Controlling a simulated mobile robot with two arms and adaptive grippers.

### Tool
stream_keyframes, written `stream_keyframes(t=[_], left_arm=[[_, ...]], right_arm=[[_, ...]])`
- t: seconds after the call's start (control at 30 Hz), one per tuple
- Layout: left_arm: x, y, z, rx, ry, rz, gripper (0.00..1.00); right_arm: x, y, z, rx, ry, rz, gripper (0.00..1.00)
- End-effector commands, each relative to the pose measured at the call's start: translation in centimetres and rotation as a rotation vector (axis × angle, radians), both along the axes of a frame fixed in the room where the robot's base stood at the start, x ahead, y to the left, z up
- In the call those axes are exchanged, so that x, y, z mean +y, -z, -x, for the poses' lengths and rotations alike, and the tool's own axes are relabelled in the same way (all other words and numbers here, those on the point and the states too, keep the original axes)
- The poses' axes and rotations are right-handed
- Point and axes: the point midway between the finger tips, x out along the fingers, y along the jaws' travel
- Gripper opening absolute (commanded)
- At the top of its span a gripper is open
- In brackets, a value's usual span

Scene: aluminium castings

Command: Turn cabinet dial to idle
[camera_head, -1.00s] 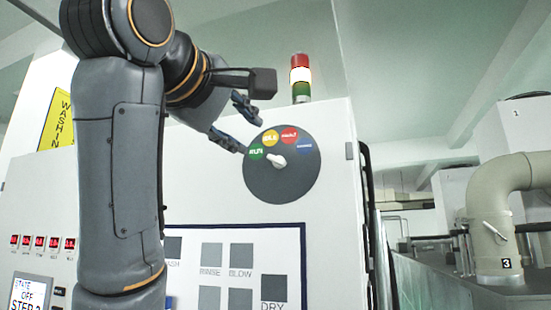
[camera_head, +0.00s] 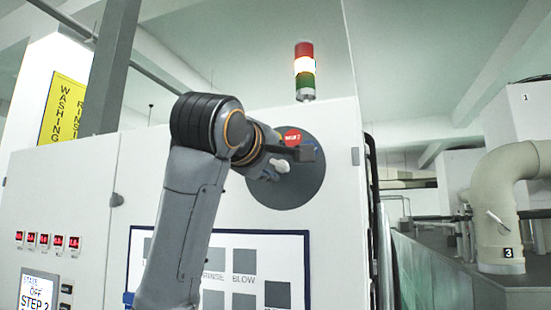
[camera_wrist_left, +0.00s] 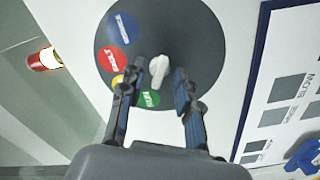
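The cabinet dial is a dark grey disc (camera_head: 300,192) on the white cabinet front, with a white knob (camera_head: 282,166). In the left wrist view the disc (camera_wrist_left: 200,40) carries blue, red, yellow and green labels along its rim. The narrow end of the knob (camera_wrist_left: 157,70) points toward the green label (camera_wrist_left: 147,99). My left gripper (camera_wrist_left: 157,80) is open, one finger on each side of the knob; I cannot tell whether either touches it. One finger partly covers the yellow label (camera_wrist_left: 118,80). In the head view my left gripper (camera_head: 282,160) hides the upper left of the dial.
A button panel (camera_head: 245,240) lies below the dial, partly behind my left arm. A lit signal tower (camera_head: 305,70) stands above the cabinet. A display (camera_head: 38,290) is at lower left. An unidentified blue part (camera_wrist_left: 305,158) shows near the panel. Pipes (camera_head: 497,205) stand at right.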

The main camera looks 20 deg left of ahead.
Motion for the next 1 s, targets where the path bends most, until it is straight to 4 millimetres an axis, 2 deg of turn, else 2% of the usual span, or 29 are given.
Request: stream_keyframes(t=[0.13,0.17,0.3,0.7,1.0], left_arm=[[0.01,0.04,0.01,0.0,0.0,0.0,0.33],[0.01,0.03,0.01,0.0,0.0,0.0,0.29],[0.01,0.02,0.04,0.0,0.0,0.0,0.0],[0.0,0.07,0.04,0.0,0.0,-0.027,0.0],[-0.03,0.14,0.07,-0.005,0.0,-0.196,0.0]], right_arm=[[-0.36,0.06,0.13,0.002,-0.001,0.005,0.6],[-0.4,0.05,0.15,0.003,-0.001,0.005,0.6],[-0.55,0.06,0.25,0.005,0.0,0.007,0.6],[-0.59,0.18,0.38,0.007,0.001,0.008,0.6],[-0.57,0.73,0.4,0.007,0.001,0.008,0.6]])
